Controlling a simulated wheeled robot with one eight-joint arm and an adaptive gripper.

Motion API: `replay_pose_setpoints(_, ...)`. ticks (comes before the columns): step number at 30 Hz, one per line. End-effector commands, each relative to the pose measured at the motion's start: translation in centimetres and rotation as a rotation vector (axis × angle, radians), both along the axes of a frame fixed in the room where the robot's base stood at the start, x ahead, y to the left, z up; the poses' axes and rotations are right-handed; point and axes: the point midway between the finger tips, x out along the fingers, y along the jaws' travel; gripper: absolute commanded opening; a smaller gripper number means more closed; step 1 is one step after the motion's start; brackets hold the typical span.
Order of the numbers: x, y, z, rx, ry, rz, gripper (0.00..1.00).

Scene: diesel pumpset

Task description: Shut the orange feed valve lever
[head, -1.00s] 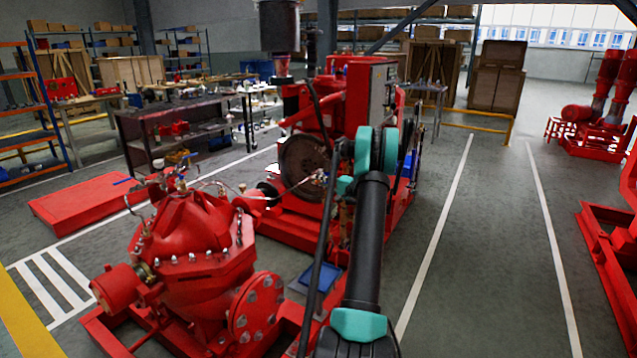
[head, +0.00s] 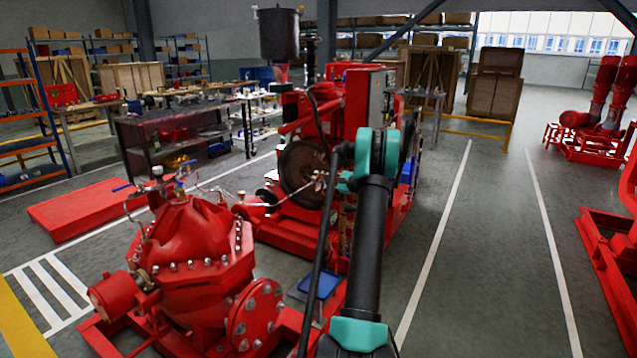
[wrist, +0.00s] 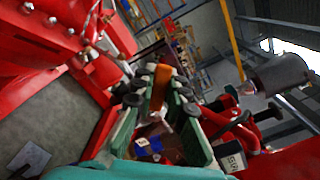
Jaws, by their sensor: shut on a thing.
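The orange feed valve lever (wrist: 161,86) shows in the wrist view as a short orange bar just above the middle. My gripper (wrist: 160,92) has its teal and dark fingers on either side of the lever, shut on it near the fingertips. The fingers hide part of the lever, and I cannot make out the valve body. In the head view my own black and teal arm reaches toward the red engine (head: 318,130), and neither the gripper nor the lever can be made out there.
A large red pump (head: 195,245) stands at the front left. A dark cylindrical tank (head: 279,38) is above the engine. A blue tray (head: 321,282) lies low beside my arm. A workbench (head: 165,140) stands behind to the left. The marked floor lane (head: 480,260) on the right is clear.

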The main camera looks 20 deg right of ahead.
Motion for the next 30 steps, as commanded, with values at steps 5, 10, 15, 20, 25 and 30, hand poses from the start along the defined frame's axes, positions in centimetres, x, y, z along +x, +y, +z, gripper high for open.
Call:
replay_pose_setpoints(5,0.5,-0.8,0.8,0.131,0.103,-0.002,0.0)
replay_pose_setpoints(10,1.0,-1.5,1.4,0.259,0.203,-0.002,0.0)
replay_pose_setpoints(15,1.6,-2.3,1.8,0.379,0.296,-0.003,0.0)
replay_pose_setpoints(20,2.1,-2.9,2.1,0.477,0.372,-0.003,0.0)
replay_pose_setpoints(25,2.5,-3.4,2.1,0.558,0.436,-0.003,0.0)
replay_pose_setpoints(30,2.8,-3.8,2.2,0.609,0.476,-0.003,0.0)
